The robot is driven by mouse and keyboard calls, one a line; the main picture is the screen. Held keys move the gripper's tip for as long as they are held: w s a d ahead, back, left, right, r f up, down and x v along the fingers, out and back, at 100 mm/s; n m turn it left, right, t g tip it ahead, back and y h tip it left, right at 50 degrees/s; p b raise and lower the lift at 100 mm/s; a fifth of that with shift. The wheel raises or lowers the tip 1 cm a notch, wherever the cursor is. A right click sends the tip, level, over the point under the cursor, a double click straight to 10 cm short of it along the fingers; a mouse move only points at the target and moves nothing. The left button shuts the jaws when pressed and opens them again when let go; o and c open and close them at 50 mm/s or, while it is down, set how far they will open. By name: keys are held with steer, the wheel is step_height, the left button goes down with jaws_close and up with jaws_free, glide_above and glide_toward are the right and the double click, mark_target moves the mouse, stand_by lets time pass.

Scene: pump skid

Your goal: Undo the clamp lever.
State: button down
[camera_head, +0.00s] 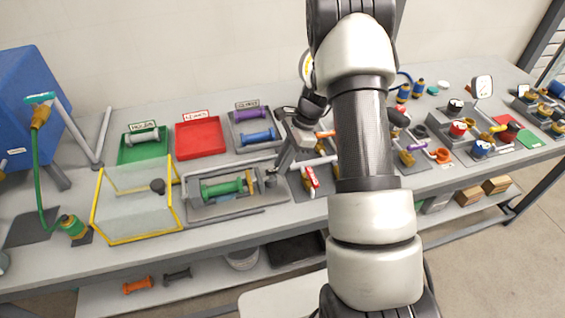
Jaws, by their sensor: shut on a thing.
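A grey fixture (190,208) sits on the bench left of my arm, with a green spool-shaped part (222,188) lying in it. An orange-brown piece stands at the right end of the green part. My gripper (275,172) reaches down at the fixture's right end. Its jaws are shut on what looks like the clamp lever (271,181), a small grey piece there. The jaws hide part of the lever, so its exact angle cannot be told.
A yellow-framed clear guard (137,202) stands left of the fixture. Green (143,145), red (201,137) and grey trays are behind. A red-handled part (312,180) is close on the right. Several valves and fittings crowd the bench's right side.

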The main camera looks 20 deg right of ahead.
steer(key=c, duration=2)
jaws_free()
steer(key=shift+r, duration=0.1)
steer(key=shift+v, duration=8.6)
